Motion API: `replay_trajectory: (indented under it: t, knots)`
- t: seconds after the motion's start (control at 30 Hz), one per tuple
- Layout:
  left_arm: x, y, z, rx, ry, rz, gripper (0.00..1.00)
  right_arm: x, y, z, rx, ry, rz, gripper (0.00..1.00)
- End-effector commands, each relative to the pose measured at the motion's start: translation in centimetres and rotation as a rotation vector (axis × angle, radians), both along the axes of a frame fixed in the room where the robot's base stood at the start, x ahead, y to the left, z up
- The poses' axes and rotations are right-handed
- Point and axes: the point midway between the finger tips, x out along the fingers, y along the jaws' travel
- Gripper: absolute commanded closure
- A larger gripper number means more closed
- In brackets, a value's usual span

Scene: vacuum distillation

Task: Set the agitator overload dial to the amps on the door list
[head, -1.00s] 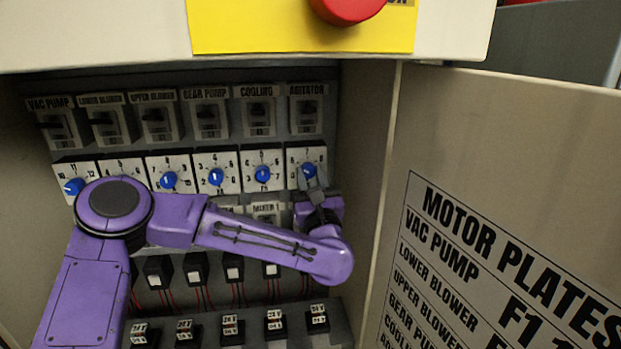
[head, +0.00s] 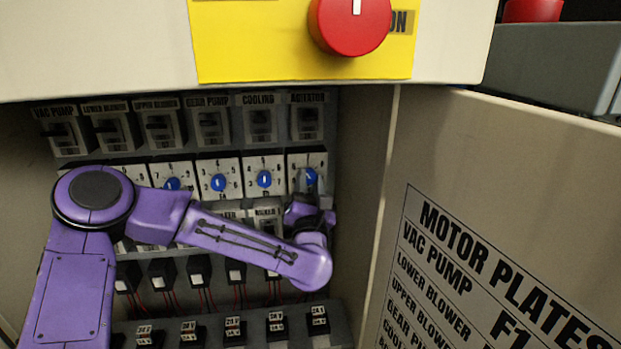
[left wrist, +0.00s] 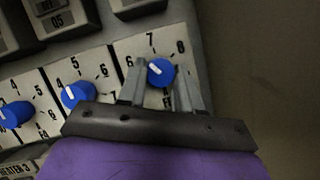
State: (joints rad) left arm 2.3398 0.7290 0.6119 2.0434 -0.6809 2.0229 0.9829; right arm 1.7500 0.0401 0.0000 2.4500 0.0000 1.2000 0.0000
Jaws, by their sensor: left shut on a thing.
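The agitator overload dial (head: 310,176) is a blue knob on a white numbered plate, last at the right of its row, below the AGITATOR switch (head: 306,122). In the left wrist view the knob (left wrist: 160,72) sits between the two fingers of my left gripper (left wrist: 160,84), which is shut on it. Its white mark points up-left, roughly between 6 and 7; 8 is at the right. In the head view my left gripper (head: 309,190) reaches the dial from below. The door list (head: 480,280), headed MOTOR PLATES, is cut off; the agitator row is not visible. My right gripper is out of view.
Other blue dials (head: 264,179) stand close to the left of the agitator dial. The cabinet's side wall (head: 358,190) is close on the right. A red rotary switch (head: 350,22) on a yellow plate is above. Wired relays (head: 199,270) are below.

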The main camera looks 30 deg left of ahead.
Motion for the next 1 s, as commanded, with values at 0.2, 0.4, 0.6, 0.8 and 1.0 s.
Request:
replay_trajectory:
  t: [0.2, 0.4, 0.6, 0.8, 1.0]
  knots:
    - [-0.1, 0.1, 0.5, 0.156, 0.121, 0.0, 0.97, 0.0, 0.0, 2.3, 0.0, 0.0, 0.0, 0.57]
    - [-0.2, 0.2, 0.5, 0.278, 0.213, 0.0, 0.97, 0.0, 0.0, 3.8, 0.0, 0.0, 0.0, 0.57]
    - [-0.2, 0.2, 0.4, 0.365, 0.278, -0.001, 0.97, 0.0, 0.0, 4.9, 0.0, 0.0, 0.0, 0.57]
    - [-0.2, 0.2, 0.3, 0.414, 0.314, -0.001, 0.97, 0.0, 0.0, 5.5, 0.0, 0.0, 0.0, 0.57]
    - [-0.2, 0.2, 0.2, 0.433, 0.327, -0.002, 0.97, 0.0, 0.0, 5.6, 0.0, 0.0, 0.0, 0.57]
